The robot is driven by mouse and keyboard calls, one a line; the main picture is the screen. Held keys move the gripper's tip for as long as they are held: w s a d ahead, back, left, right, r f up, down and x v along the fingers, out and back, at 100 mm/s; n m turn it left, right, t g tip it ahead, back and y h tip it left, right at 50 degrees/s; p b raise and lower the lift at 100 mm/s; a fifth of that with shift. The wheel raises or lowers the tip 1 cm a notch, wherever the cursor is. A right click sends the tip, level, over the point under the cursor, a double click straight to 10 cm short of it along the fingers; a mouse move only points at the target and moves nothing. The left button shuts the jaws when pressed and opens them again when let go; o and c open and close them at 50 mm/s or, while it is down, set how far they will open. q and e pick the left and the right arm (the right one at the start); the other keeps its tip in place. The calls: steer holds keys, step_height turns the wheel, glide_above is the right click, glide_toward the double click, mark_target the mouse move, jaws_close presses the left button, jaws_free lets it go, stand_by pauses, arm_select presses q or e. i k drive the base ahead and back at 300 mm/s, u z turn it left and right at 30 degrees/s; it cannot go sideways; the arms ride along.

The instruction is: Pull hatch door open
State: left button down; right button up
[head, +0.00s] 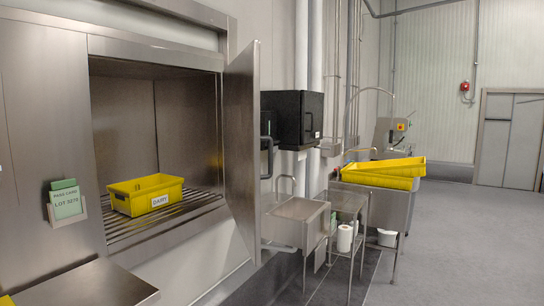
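The steel hatch door (240,150) stands swung wide open, out from the wall at the right side of the hatch opening. I see it nearly edge-on. A dark handle (266,158) shows on its far side. The hatch's inside (185,115) is exposed, with a slatted roller floor.
A steel ledge (85,285) juts out below left, and a green lot card (66,202) hangs on the wall. Past the door are a sink (295,222), a black box (291,118) and a steel table with yellow trays (380,172). The floor at right is clear.

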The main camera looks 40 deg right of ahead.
mark_target(240, 79)
steer(key=u, duration=0.65)
steer(key=k, duration=0.2)
steer(key=z, duration=1.9)
steer(key=i, duration=0.95)
steer(key=z, duration=0.15)
